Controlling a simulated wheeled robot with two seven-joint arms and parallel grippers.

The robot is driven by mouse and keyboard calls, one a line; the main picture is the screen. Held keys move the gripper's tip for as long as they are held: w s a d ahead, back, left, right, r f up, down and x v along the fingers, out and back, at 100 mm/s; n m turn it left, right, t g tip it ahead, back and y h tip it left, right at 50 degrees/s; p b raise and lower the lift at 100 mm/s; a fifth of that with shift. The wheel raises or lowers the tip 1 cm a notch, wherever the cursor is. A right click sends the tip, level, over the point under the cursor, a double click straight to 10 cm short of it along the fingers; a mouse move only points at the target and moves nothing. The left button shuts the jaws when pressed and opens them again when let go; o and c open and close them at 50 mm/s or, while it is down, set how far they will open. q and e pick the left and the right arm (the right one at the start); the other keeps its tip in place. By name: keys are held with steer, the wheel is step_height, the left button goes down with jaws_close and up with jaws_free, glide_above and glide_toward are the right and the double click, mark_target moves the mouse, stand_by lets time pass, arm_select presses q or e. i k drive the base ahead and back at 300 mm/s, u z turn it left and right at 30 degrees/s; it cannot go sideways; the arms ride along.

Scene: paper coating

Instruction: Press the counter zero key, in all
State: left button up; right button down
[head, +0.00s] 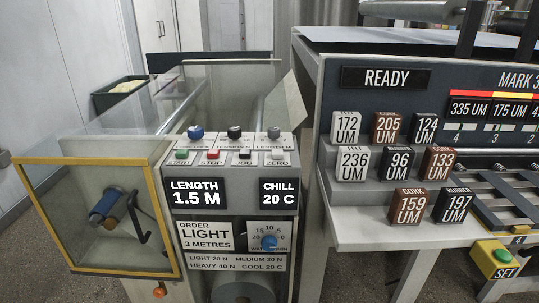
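The counter zero key (278,154) is a small pale key at the right end of the key row on the coating machine's sloped panel, with a ZERO label below it. Left of it are a black JOG key (244,154), a red STOP key (212,154) and a green START key (182,155). The length display (195,193) below reads 1.5 M. Neither of my grippers is in view, and nothing covers the key.
Blue (196,132), black (234,132) and grey (274,132) knobs stand just behind the keys. A yellow-framed clear guard (95,270) juts out at left. Several labelled blocks, including a 172 UM block (346,127), sit on the right-hand bench (365,228).

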mark_target(276, 153)
steer(key=u, duration=0.9)
steer(key=k, duration=1.2)
steer(key=u, duration=1.2)
steer(key=i, duration=1.6)
steer(key=z, duration=1.45)
steer(key=i, duration=0.75)
steer(key=z, duration=0.85)
